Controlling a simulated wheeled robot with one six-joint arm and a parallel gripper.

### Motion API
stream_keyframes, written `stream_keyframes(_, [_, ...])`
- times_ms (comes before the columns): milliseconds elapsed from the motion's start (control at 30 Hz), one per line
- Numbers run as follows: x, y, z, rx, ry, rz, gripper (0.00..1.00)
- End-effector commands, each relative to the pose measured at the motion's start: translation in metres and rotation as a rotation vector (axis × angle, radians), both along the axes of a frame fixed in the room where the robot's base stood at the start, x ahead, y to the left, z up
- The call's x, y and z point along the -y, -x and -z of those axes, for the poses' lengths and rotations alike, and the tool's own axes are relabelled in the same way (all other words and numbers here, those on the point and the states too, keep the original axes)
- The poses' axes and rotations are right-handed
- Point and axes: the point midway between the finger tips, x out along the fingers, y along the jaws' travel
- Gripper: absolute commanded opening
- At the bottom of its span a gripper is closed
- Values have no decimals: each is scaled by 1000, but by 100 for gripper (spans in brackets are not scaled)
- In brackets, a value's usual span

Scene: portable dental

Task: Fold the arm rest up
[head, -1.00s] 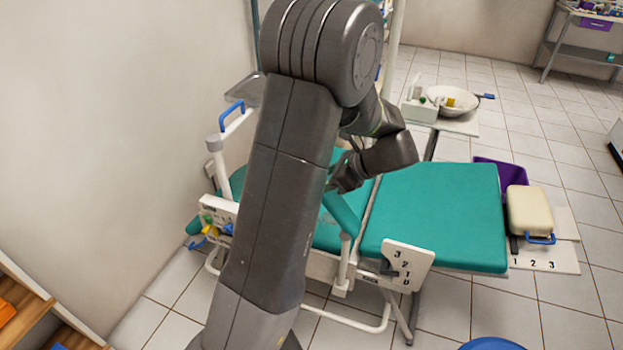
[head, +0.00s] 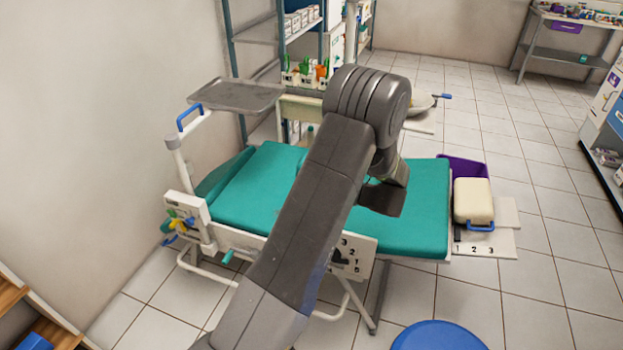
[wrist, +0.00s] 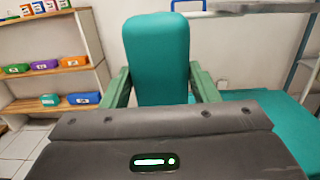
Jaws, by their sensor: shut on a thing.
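The arm rest (wrist: 157,52) is a teal padded bar with a rounded end. In the wrist view it rises upright in the picture between the two fingers of my gripper (wrist: 161,85), which is shut on it. In the head view my arm hides the fingers and most or all of the arm rest. The teal treatment chair (head: 262,190) lies flat across the middle of the head view, with my arm over it. I cannot tell the arm rest's exact angle to the chair.
A metal tray (head: 237,95) stands on a post at the chair's left end. A white plate with numbers (head: 352,257) is on the near side. A cream box (head: 473,200) sits at the right end. A blue round stool top (head: 440,335) is at the front. Floor at right is clear.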

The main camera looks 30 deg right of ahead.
Motion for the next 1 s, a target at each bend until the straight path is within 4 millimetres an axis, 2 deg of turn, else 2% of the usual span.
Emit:
stream_keyframes(567, [0,0,3,23,-21,1,14])
stream_keyframes(600, [0,0,3,23,-21,1,58])
stream_keyframes(700, [0,0,3,23,-21,1,76])
stream_keyframes(1000, [1,1,3,23,-21,1,76])
